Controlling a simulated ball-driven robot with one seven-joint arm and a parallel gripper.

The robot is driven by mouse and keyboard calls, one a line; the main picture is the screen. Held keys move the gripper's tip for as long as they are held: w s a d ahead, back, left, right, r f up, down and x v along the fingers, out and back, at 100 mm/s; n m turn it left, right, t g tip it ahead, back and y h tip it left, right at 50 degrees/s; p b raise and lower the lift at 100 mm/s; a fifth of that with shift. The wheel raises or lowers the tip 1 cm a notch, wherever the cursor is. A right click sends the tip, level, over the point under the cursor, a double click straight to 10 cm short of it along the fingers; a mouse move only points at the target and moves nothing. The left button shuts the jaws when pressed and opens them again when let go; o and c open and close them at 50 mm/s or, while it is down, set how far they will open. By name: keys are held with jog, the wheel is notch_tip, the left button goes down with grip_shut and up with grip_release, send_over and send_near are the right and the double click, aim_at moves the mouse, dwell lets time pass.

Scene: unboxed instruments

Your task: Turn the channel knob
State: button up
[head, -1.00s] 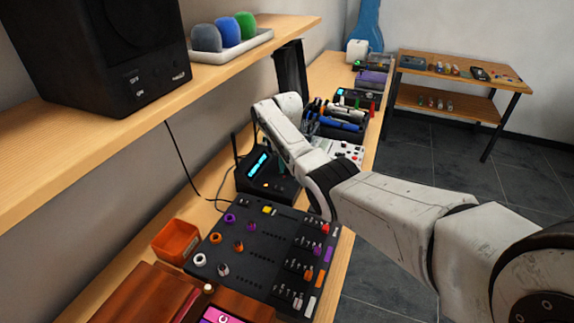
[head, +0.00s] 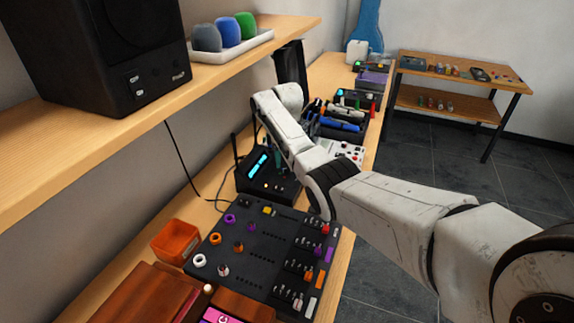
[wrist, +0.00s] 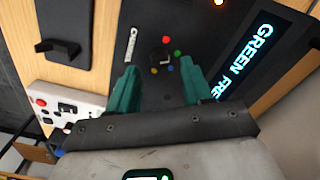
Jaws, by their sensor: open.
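The black receiver (head: 262,181) with antennas and a lit cyan display stands on the bench beyond the dark panel in the head view. In the wrist view its display (wrist: 248,62) reads "GREEN FRE", with the rest cut off. The channel knob (wrist: 164,58) is small and dark, beside the label "CHANNEL" and ringed by red, green, blue, yellow and orange dots. My gripper (wrist: 158,66) is open, its two teal fingers on either side of the knob in the picture. The gap between fingers and knob in depth cannot be told. In the head view my arm partly hides the receiver.
A dark panel with coloured rings and plugs (head: 262,246) and an orange box (head: 176,241) lie nearer. A white device with buttons (head: 346,151) and a tool tray lie beyond. A wooden shelf (head: 110,135) with a speaker (head: 125,55) overhangs the left.

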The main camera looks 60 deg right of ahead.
aim_at(287, 168)
jog(key=shift+r+b, duration=0.35)
jog(key=shift+r, duration=2.1)
